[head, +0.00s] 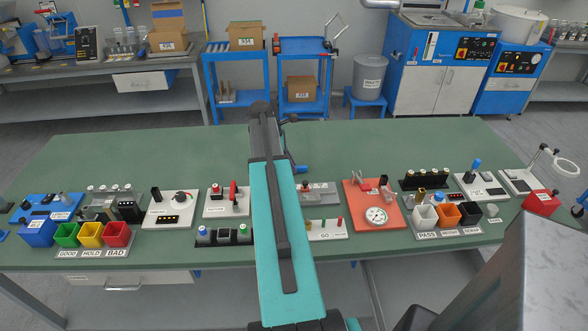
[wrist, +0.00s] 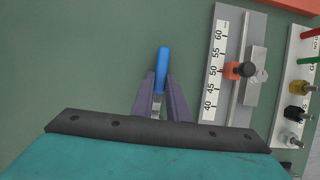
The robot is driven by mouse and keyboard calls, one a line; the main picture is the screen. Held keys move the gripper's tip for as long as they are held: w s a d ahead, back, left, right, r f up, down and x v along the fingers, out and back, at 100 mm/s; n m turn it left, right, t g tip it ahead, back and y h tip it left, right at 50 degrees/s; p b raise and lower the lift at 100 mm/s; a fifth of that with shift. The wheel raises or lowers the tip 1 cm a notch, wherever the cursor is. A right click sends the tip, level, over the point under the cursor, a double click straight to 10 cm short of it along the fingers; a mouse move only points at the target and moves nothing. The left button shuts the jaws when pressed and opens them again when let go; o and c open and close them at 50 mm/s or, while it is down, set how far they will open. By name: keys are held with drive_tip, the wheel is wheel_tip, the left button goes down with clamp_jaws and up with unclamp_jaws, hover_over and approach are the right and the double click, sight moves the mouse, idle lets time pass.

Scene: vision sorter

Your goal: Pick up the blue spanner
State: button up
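The blue spanner (wrist: 162,68) shows in the wrist view as a blue handle, with a small metallic part visible lower down between the fingers. My gripper (wrist: 161,78) has one dark finger on each side of it, very close to the handle. I cannot tell whether the fingers touch it or whether a thin gap remains. In the head view a short blue end (head: 300,169) shows just right of my arm, over the green bench top. My arm hides the rest of it and my fingertips there. I cannot tell whether the spanner rests on the bench.
In the wrist view a ruled slide gauge (wrist: 216,68) with an orange-and-black knob stands right of my gripper, with a rack of coloured plugs (wrist: 294,100) beyond. A red gauge board (head: 361,208) lies further right. The green bench (head: 180,155) is clear behind the device row.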

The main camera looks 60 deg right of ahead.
drive_tip(key=shift+r, duration=0.1)
clamp_jaws()
wheel_tip(320, 180, up, 10)
drive_tip(key=b, duration=0.1)
drive_tip(key=shift+b, duration=0.4)
idle(0.5)
